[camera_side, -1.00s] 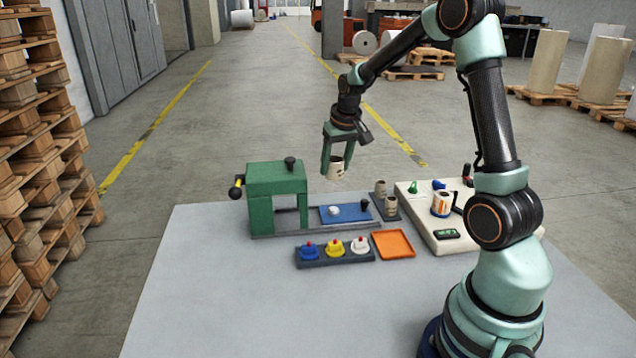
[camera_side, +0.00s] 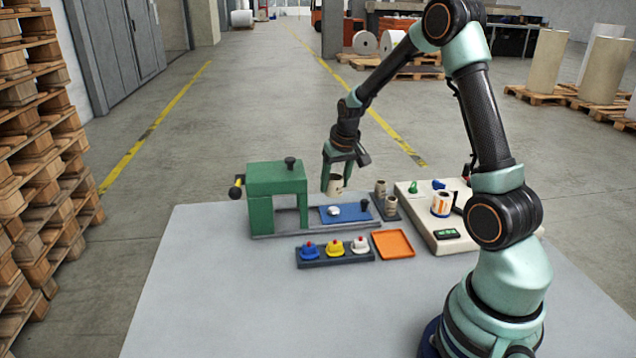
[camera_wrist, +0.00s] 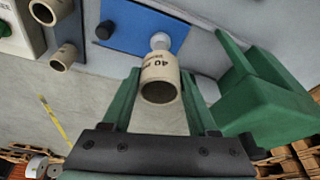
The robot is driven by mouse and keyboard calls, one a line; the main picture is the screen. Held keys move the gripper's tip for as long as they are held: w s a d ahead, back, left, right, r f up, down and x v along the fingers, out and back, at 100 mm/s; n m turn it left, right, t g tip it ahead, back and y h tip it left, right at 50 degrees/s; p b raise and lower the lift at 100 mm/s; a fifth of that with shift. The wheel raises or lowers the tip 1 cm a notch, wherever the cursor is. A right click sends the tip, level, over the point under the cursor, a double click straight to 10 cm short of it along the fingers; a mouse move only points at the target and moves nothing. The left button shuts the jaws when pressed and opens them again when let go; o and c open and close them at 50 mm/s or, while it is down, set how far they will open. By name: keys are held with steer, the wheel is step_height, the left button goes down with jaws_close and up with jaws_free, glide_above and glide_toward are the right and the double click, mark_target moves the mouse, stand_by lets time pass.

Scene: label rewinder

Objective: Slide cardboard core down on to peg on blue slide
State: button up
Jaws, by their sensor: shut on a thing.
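My gripper (camera_side: 336,178) is shut on a beige cardboard core (camera_side: 335,186) and holds it in the air above the blue slide (camera_side: 353,212). The core is close to upright. In the wrist view the core (camera_wrist: 160,72) sits between the green fingers, with dark "40" lettering on its side. The white peg (camera_side: 335,210) stands on the blue slide, below the core in the side view. In the wrist view the peg (camera_wrist: 160,41) shows just past the core's far end. The core is apart from the peg.
A green press frame (camera_side: 276,190) stands left of the slide. Two other cores (camera_side: 386,192) stand on a dark holder to the right. In front are a rack of coloured knobs (camera_side: 335,251) and an orange tray (camera_side: 393,244). A white panel (camera_side: 440,225) lies farther right.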

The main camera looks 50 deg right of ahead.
mark_target(333, 208)
steer(key=shift+f, duration=3.05)
steer(key=o, duration=1)
steer(key=shift+s, duration=0.1)
steer(key=shift+s+a, duration=0.55)
steer(key=shift+s, duration=0.45)
steer(key=shift+s+a, duration=0.6)
steer(key=shift+s, duration=0.45)
steer(key=shift+s+a, duration=0.55)
steer(key=shift+s, duration=0.45)
